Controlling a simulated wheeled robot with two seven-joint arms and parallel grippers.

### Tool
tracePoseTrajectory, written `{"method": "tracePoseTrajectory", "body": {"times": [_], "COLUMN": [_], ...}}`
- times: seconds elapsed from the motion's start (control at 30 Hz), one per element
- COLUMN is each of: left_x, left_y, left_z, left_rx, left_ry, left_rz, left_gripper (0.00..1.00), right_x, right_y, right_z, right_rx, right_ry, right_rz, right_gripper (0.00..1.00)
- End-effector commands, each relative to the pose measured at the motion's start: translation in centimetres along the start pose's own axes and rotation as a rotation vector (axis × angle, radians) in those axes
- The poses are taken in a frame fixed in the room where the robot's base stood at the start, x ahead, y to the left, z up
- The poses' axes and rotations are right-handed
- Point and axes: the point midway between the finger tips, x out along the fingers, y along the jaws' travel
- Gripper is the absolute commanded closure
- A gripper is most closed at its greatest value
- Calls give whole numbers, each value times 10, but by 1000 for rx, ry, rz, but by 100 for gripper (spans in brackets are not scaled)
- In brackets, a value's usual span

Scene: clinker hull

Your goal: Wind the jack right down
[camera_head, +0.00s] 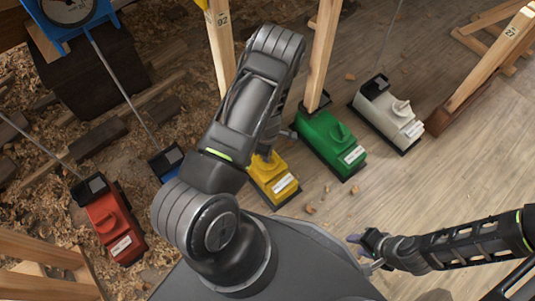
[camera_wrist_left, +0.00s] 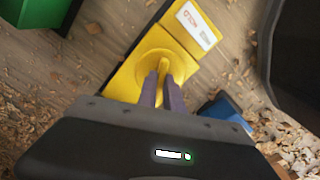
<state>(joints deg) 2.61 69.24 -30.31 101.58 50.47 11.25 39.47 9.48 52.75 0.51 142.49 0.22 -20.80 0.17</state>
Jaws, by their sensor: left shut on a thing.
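Several coloured jacks with raised knobs and white labels stand on the floor. The yellow jack (camera_head: 278,186) is partly hidden behind my left arm in the head view. In the left wrist view the yellow jack (camera_wrist_left: 178,45) fills the middle, and my left gripper (camera_wrist_left: 162,80) is shut on the upright grip of its round knob (camera_wrist_left: 165,68). In the head view my left gripper is mostly hidden by its own arm. My right gripper (camera_head: 364,252) is at the lower right, its fingers apart and empty, away from the jacks.
A red jack (camera_head: 112,227) and a partly hidden blue jack (camera_head: 166,163) stand left. A green jack (camera_head: 330,143) and a white jack (camera_head: 389,117) stand right. Wooden props (camera_head: 322,50) rise among them. A dial (camera_head: 68,8) hangs top left. Shavings litter the floor.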

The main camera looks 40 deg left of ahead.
Motion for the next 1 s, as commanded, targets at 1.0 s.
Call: {"method": "tracePoseTrajectory", "body": {"times": [1.0], "left_x": [-52], "left_y": [1], "left_z": [0], "left_rx": [4], "left_ry": [0], "left_rz": [3], "left_gripper": [67], "right_x": [-19], "right_y": [-11], "right_z": [4], "right_rx": [-7], "right_ry": [-12], "right_rz": [-6], "right_gripper": [64]}}
